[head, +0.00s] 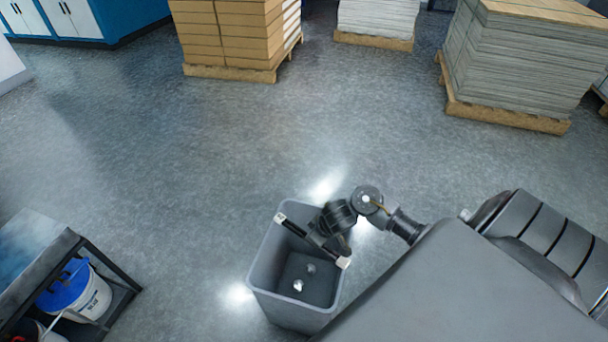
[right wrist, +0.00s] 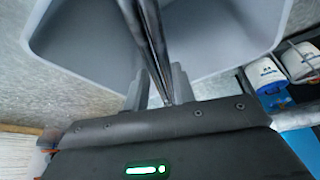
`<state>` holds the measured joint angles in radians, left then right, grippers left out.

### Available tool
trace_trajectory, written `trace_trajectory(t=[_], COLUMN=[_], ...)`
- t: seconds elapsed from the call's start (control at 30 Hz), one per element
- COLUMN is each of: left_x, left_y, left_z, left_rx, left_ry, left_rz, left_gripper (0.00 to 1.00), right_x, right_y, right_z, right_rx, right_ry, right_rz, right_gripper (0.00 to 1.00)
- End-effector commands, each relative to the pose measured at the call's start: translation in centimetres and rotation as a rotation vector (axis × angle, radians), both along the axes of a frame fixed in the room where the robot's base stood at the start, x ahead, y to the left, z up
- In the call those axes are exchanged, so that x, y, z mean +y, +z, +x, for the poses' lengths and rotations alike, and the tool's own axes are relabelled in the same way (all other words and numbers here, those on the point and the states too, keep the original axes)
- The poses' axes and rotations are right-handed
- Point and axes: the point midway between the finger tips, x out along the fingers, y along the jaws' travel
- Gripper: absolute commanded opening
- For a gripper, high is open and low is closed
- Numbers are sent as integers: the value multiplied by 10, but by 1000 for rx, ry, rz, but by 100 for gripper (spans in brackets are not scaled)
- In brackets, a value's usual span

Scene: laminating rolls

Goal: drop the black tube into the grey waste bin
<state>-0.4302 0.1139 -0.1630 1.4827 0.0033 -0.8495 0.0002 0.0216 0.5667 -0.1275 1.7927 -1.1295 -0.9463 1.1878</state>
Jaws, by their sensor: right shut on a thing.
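The grey waste bin (head: 263,265) stands on the floor at the lower middle of the head view, with a few small light scraps inside at its bottom. My right gripper (head: 318,238) is over the bin's opening, shut on the black tube (head: 292,228). The tube has pale ends and lies tilted across the opening, one end near the far left rim. In the right wrist view the black tube (right wrist: 143,30) runs between the fingers (right wrist: 158,88), with the bin's pale inner walls (right wrist: 215,35) behind it. My left gripper is not in view.
A table with a lower shelf (head: 45,262) stands at the lower left, holding a white bucket with a blue lid (head: 82,292). Pallets of stacked boxes (head: 232,40) and sheets (head: 515,60) stand at the back. The floor between is clear.

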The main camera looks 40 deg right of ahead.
Motion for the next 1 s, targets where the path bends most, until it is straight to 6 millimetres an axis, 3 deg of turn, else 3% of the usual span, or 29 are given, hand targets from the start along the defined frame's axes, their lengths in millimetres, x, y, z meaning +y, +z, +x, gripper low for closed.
trace_trajectory(t=[0.4,0.43,0.6,1.0], left_x=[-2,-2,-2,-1], left_y=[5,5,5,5], left_z=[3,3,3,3], left_rx=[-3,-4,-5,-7], left_ry=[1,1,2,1], left_rz=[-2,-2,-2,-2], left_gripper=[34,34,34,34], right_x=[0,0,0,0], right_y=[-1,-1,-1,3], right_z=[0,0,0,-1], right_rx=[-1,-1,-1,-1], right_ry=[0,0,0,0], right_rz=[0,0,0,0], right_gripper=[3,28,51,51])
